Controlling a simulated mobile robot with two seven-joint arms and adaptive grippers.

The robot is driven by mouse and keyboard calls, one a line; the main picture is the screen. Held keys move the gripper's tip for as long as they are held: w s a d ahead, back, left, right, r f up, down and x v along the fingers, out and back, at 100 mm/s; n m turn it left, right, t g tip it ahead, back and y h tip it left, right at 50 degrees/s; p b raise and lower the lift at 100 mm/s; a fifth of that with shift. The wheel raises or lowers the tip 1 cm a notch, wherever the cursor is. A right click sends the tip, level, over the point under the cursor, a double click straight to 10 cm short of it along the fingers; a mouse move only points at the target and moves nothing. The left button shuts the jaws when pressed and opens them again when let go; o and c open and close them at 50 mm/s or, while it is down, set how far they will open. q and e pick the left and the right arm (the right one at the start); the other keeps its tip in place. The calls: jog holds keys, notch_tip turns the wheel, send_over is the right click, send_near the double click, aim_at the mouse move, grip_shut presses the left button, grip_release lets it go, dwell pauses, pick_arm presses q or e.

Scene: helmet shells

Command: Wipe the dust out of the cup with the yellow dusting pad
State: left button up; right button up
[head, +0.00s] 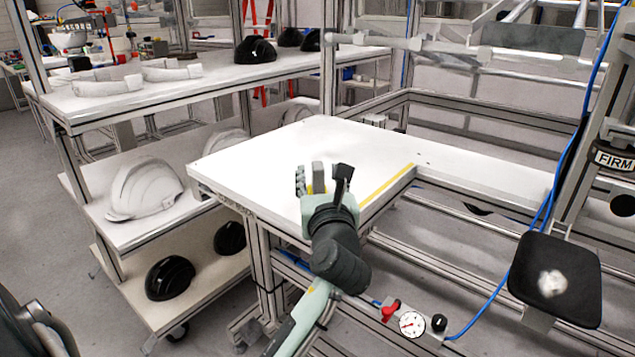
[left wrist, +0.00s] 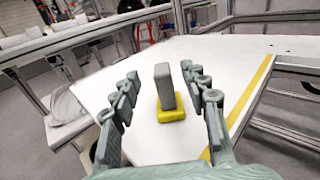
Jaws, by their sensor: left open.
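The yellow dusting pad (left wrist: 172,114) lies on the white table, with an upright grey block-shaped handle (left wrist: 164,85) on top. My left gripper (left wrist: 163,98) is open, its fingers on either side of the handle with gaps showing. In the head view the handle (head: 318,177) stands between the fingers of my left gripper (head: 322,182), and the yellow part is hidden. A black, rounded-square piece (head: 530,262) at the right, apparently the cup, has a whitish dusty patch (head: 552,283) on it. My right gripper is not in view.
The white table (head: 270,150) is mostly clear, with a yellow strip (head: 388,184) along its edge. A shelf rack at left holds white shells (head: 145,190) and black shells (head: 170,278). A gauge (head: 411,323), blue hose and metal frame stand near the black piece.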

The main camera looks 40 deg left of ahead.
aim_at(319, 171)
pick_arm(q)
jog(key=x, duration=0.5)
jog(key=shift+d+f, duration=0.1)
jog(key=shift+f, duration=0.1)
grip_shut()
